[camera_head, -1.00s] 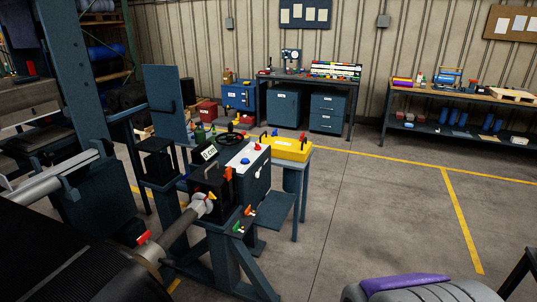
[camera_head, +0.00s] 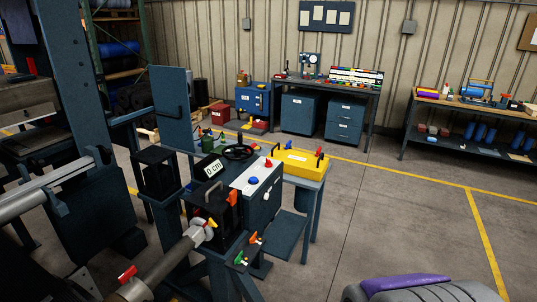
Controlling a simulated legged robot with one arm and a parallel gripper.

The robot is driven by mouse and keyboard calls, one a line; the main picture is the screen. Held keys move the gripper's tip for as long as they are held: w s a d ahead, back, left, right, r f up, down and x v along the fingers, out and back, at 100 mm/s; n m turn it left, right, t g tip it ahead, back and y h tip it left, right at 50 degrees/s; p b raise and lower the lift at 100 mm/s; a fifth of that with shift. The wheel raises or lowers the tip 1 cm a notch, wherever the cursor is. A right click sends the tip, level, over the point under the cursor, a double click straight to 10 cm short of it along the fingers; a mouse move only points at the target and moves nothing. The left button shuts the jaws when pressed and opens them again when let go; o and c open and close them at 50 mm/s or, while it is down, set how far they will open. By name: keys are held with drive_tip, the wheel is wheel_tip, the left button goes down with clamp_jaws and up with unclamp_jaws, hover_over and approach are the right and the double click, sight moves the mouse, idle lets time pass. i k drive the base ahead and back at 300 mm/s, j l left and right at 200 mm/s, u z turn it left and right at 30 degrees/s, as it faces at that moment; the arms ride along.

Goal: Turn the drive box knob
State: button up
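A dark control box (camera_head: 255,195) stands on a blue frame left of the picture's middle. A blue knob (camera_head: 254,181) and a red knob (camera_head: 268,164) sit on its pale top panel. Beside them is a display (camera_head: 213,169) reading "0 cm", with a black handwheel (camera_head: 238,152) behind it. Below, a roller shaft (camera_head: 165,262) ends at a dark bracket with a white and yellow part (camera_head: 205,229). Orange (camera_head: 254,238) and green (camera_head: 240,258) levers sit low on the frame. I cannot tell which of these is the drive box knob. My gripper is not in view.
A yellow case (camera_head: 297,160) sits on a small blue table right of the control box. Workbenches (camera_head: 325,85) (camera_head: 485,105) line the back wall. A grey ribbed shape with a purple piece (camera_head: 405,284) fills the bottom right. The floor right of the press is open.

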sight(268, 163)
drive_tip(key=i+l, duration=0.25)
drive_tip(key=l, duration=0.15)
drive_tip(key=i+l, duration=0.25)
drive_tip(key=l, duration=0.15)
drive_tip(key=i+l+u, duration=0.1)
drive_tip(key=i+l, duration=0.4)
drive_tip(key=l, duration=0.25)
drive_tip(key=i+l+u, duration=0.1)
drive_tip(key=l, duration=0.35)
drive_tip(key=i+u, duration=0.15)
drive_tip(key=i, duration=1.6)
